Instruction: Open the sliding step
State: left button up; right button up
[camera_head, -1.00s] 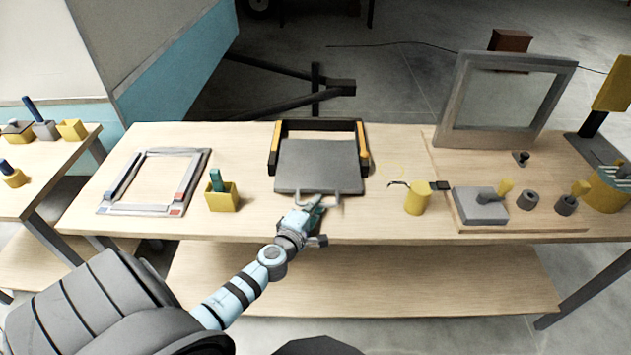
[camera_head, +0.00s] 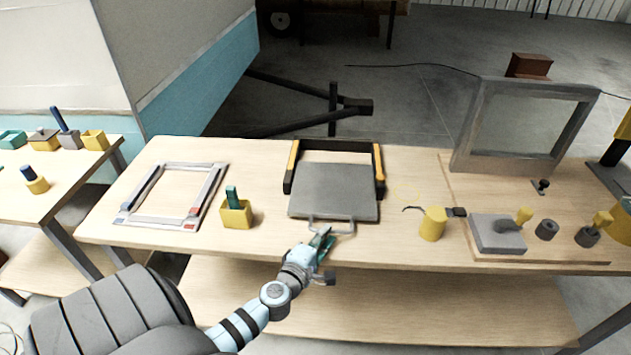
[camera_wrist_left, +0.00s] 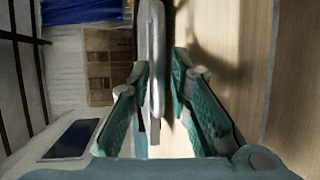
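The sliding step is a flat grey plate (camera_head: 335,190) in a black and yellow frame (camera_head: 379,165) on the workbench. The plate sticks out toward the bench's front edge, with a gap between its back edge and the frame's back. A thin grey handle (camera_head: 340,219) is on its front edge. My left gripper (camera_head: 322,238) is at the handle. My right gripper is not in view.
A yellow box with a green piece (camera_head: 236,212) and a grey rectangular frame (camera_head: 174,194) lie left of the step. A yellow cylinder (camera_head: 433,224) stands to the right, near a board with a grey block (camera_head: 496,234). A lower shelf (camera_head: 420,300) runs under the bench.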

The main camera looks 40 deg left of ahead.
pick_arm(q)
jog(key=v, duration=0.9)
jog(key=shift+s, duration=0.15)
jog(key=shift+d, duration=0.1)
